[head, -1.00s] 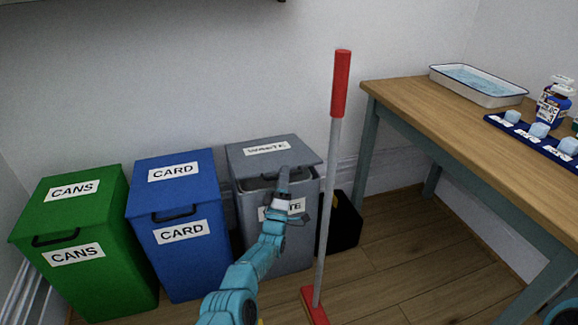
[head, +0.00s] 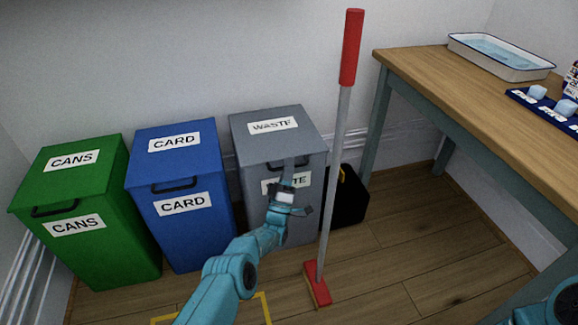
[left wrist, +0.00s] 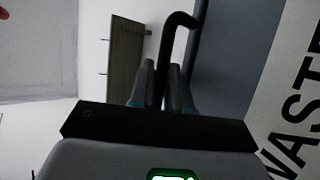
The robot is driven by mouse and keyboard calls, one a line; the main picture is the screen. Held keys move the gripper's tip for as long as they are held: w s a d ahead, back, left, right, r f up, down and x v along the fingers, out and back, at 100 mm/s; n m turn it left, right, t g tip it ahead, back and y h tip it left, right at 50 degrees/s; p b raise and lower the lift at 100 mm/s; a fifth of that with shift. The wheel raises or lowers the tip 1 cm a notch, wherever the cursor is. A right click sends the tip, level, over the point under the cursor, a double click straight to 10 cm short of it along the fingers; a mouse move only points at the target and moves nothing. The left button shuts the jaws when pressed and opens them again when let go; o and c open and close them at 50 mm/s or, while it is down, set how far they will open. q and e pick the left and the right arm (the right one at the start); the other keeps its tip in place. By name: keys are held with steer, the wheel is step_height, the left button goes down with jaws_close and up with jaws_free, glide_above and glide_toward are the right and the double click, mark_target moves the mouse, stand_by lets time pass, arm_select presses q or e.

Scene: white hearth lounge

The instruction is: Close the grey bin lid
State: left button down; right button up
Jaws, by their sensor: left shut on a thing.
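The grey bin (head: 250,190) marked WASTE stands at the right end of a row of bins. Its lid (head: 250,140) lies flat on the rim in the head view, with no visible gap at the front edge. My left gripper (head: 289,167) is at the front of the lid and partly hides the handle and the front label. In the left wrist view, the gripper (left wrist: 168,80) is shut on the black lid handle (left wrist: 179,22). My right gripper is out of view.
A blue CARD bin (head: 178,225) and a green CANS bin (head: 105,250) stand to the left. A wooden table (head: 460,95) is at right.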

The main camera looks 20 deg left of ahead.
arm_select(q)
steer(key=shift+s+a+f+y, duration=0.15)
steer(key=shift+f+y, duration=0.15)
steer(key=shift+f, duration=0.15)
steer(key=c, duration=1.4)
jaws_free()
steer(key=shift+c, duration=0.2)
steer(key=p+v, duration=0.3)
steer(key=v, duration=1.3)
steer(key=shift+s, duration=0.1)
